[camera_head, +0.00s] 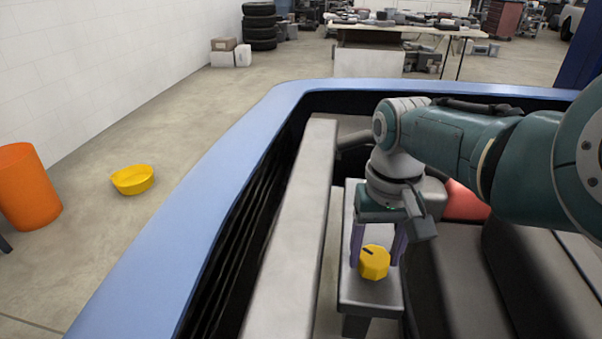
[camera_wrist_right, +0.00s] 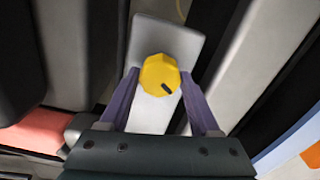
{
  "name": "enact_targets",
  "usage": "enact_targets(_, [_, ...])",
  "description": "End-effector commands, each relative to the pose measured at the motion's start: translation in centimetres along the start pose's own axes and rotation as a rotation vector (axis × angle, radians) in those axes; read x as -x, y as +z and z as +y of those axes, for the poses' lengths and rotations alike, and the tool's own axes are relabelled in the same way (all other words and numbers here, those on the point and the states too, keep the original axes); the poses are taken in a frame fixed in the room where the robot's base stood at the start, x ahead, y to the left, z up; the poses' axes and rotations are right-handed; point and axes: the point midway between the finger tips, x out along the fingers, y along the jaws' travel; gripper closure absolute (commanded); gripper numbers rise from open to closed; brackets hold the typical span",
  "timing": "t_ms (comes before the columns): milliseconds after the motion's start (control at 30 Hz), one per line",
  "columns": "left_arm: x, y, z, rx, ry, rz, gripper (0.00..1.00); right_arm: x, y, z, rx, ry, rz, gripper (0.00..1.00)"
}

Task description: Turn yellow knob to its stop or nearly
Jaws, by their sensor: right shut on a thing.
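The yellow knob (camera_head: 374,264) has a faceted rim and a short dark mark on its face. It sits on a light grey stand (camera_head: 368,292). In the head view the mark lies toward the knob's upper left. In the right wrist view the knob (camera_wrist_right: 160,72) shows its mark toward the lower right. My right gripper (camera_head: 377,256) points down from above, its two purple fingers on either side of the knob. It is shut on the knob, as the right wrist view (camera_wrist_right: 160,84) also shows. My left gripper is in neither view.
A pale beam (camera_head: 300,240) runs close left of the stand, inside a blue-rimmed wall (camera_head: 190,225). A red rounded thing (camera_head: 465,202) lies behind the gripper. Outside on the floor are a yellow bowl (camera_head: 132,180) and an orange bin (camera_head: 28,188).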

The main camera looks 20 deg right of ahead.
Motion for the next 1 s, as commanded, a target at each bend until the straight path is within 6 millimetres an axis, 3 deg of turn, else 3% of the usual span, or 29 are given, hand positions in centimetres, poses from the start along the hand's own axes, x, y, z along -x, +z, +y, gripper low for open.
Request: enact_targets(1000, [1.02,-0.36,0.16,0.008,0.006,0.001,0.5,0.03,-0.05,0.04,0.963,0.002,0.001,0.92])
